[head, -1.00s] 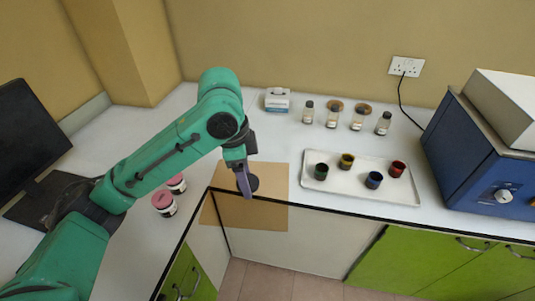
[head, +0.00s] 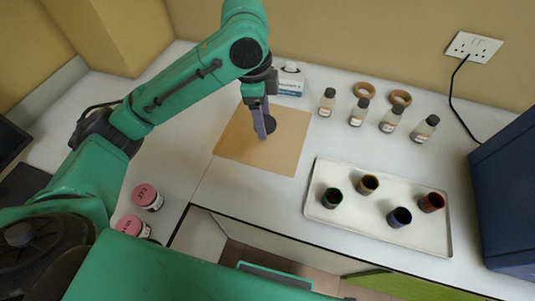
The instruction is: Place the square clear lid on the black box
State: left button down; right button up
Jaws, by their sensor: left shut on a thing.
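The square clear lid (head: 240,143) is a flat see-through sheet with a brown tint and a round dark knob (head: 270,124). It shows over the white counter near the middle of the head view. My left gripper (head: 264,128) comes down from above and is shut on the lid at its knob. I cannot tell how high the lid hangs above the counter. The gripper fingers hide part of the knob. I cannot make out a black box in this view. My right gripper is not in view.
A white tray (head: 322,221) with several coloured cups stands right of the lid. Several small bottles (head: 391,118) and two cork rings (head: 400,97) stand behind it. A small white-blue box (head: 290,81) is near the wall. Pink-topped jars (head: 147,197) stand at left. A dark blue machine (head: 508,195) stands at right.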

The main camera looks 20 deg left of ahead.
aim_at(259, 141)
pick_arm(q)
jog(key=f, duration=0.1)
jog(key=s+f, duration=0.1)
jog(key=f, duration=0.1)
jog(key=s+f, duration=0.1)
jog(key=shift+s+f+p, duration=0.2)
jog(key=shift+f+p, duration=0.15)
jog(key=shift+f, duration=0.05)
notch_tip(259, 141, down, 3)
jog(key=shift+r, duration=0.1)
jog(key=f, duration=0.5)
jog(key=w+f+p, duration=0.1)
jog(key=f, duration=0.2)
jog(key=shift+f, duration=0.25)
jog(key=shift+s+f, duration=0.1)
jog(key=shift+f, duration=0.4)
jog(key=shift+c, duration=0.3)
grip_release()
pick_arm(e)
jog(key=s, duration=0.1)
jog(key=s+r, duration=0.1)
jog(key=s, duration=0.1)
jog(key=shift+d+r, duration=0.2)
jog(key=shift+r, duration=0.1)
